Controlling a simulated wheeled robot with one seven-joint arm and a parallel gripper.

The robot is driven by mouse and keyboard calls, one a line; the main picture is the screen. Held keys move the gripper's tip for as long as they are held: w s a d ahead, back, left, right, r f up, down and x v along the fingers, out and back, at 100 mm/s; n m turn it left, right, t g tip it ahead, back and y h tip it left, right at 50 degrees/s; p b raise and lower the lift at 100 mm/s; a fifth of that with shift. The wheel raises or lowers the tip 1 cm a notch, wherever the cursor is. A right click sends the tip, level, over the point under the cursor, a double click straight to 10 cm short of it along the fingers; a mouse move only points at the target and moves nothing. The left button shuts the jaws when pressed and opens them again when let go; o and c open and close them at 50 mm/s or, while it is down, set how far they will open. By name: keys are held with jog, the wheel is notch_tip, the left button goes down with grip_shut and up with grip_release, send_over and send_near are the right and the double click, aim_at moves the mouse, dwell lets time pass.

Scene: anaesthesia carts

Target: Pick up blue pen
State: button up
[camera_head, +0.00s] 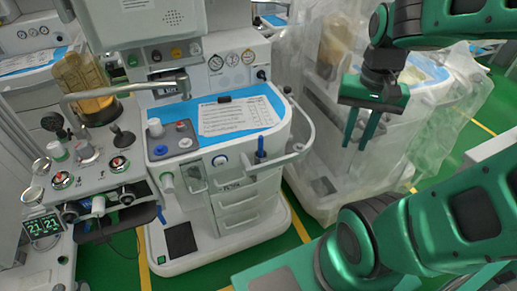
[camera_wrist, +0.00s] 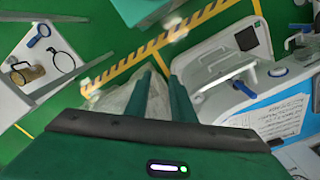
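The blue pen (camera_head: 260,146) stands upright at the front right corner of the middle cart, beside the curved side rail. In the wrist view a slanted blue piece (camera_wrist: 244,89) at the cart's edge looks like the same pen. Its lower end is hidden in its holder. My gripper (camera_head: 356,146) hangs to the right of the pen, apart from it, in front of the plastic-covered cart. Its two green fingers point down with a gap between them and nothing in it. The fingers also show in the wrist view (camera_wrist: 159,78), left of the pen.
The cart's blue worktop (camera_head: 268,103) holds a white printed sheet (camera_head: 228,117) and a small black object (camera_head: 224,99). A white curved rail (camera_head: 303,142) rims its right side. A plastic-covered cart (camera_head: 420,120) stands right. Green floor (camera_head: 301,212) with yellow lines shows between them.

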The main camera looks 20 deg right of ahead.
jog(key=w+a+m, duration=0.3)
jog(key=w+a, duration=0.3)
jog(key=w, duration=0.4)
jog(key=m, duration=0.4)
send_over(261, 136)
jog(key=shift+s+d+f, duration=0.1)
jog(key=shift+s+f, duration=0.05)
jog(key=shift+f, duration=0.3)
jog(key=shift+s+d+f, duration=0.1)
jog(key=shift+s+f, duration=0.05)
jog(key=shift+f, duration=0.25)
jog(key=f, duration=0.5)
jog(key=shift+w+a, duration=0.15)
jog(key=shift+a, duration=0.2)
jog(key=shift+w+d+f, duration=0.1)
jog(key=shift+d+f, duration=0.05)
jog(key=shift+f, duration=2.8)
grip_shut()
